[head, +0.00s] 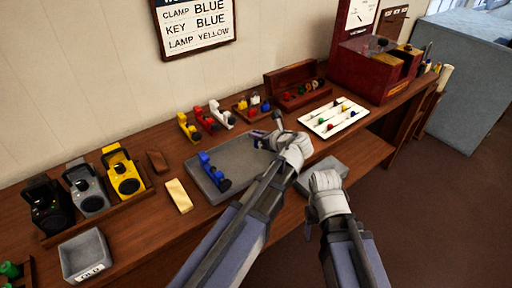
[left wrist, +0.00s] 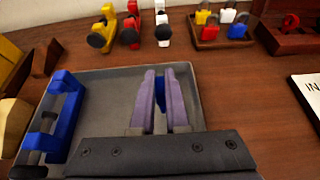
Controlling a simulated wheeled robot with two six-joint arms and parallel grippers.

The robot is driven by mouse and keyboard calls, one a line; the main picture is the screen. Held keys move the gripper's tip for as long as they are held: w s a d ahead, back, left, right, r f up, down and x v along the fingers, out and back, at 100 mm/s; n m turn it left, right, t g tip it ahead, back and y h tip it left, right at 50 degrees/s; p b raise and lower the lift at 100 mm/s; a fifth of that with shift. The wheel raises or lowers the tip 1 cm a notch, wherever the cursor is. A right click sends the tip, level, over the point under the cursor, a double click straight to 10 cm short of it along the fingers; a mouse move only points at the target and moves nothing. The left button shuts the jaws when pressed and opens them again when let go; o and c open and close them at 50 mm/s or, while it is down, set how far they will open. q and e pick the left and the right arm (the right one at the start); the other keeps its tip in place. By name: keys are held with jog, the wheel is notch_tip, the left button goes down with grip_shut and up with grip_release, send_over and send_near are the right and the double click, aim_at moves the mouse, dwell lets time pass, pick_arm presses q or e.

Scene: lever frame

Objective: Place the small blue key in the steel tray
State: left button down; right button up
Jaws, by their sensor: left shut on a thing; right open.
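The steel tray (head: 240,152) lies on the wooden bench and also shows in the left wrist view (left wrist: 105,78). A blue clamp (head: 210,170) rests in its left part, seen also in the left wrist view (left wrist: 50,115). My left gripper (head: 262,139) is over the tray's far right part. In the left wrist view its purple fingers (left wrist: 161,98) are shut on the small blue key (left wrist: 160,91), mostly hidden between them. I cannot tell how high the key is above the tray floor. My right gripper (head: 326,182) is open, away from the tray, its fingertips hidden.
A wall sign (head: 195,28) reads clamp blue, key blue, lamp yellow. Yellow, red and white clamps (head: 207,117) stand behind the tray, beside a small tray of padlocks (head: 250,107). A white board (head: 335,118) with coloured pieces lies right. Lamps (head: 88,190) stand left.

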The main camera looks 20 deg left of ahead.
aim_at(257, 143)
pick_arm(q)
jog(key=shift+f+b, duration=1.8)
jog(key=shift+b, duration=0.05)
jog(key=shift+f, duration=0.25)
jog(key=c, duration=0.9)
grip_release()
jog(key=shift+r, duration=0.1)
